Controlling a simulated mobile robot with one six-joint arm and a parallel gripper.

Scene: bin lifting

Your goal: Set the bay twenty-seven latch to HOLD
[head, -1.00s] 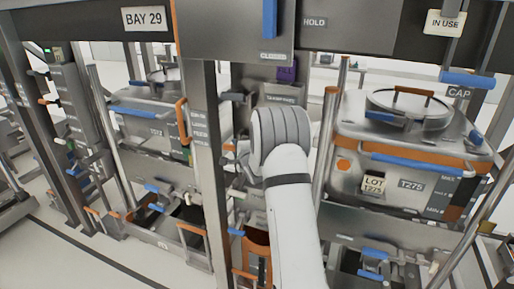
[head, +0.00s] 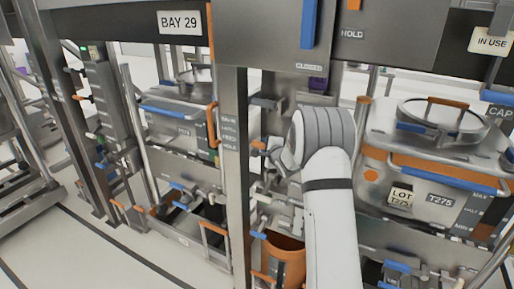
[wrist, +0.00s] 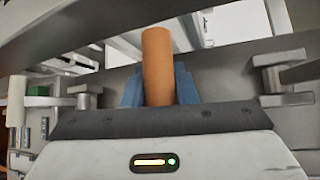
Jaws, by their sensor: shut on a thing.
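My gripper (wrist: 158,88) is shut on an upright orange cylindrical handle (wrist: 157,62), with blue finger pads on both sides of it in the wrist view. In the head view my white and grey wrist hides the fingers and most of what they hold. A steel post (head: 233,185) beside it carries a column of small labels (head: 229,135), the lowest seeming to read HOLD. Another HOLD label (head: 352,34) is on the dark upper beam, right of a blue handle (head: 310,22) above a CLOSED label (head: 309,68). The only bay sign (head: 180,22) in view reads BAY 29.
A steel bin (head: 440,200) marked LOT T275 stands right of my arm, under an IN USE tag (head: 491,41). Another lidded bin (head: 178,128) stands left of the post. An orange container (head: 279,262) is low beside my arm. Open floor (head: 75,250) lies at lower left.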

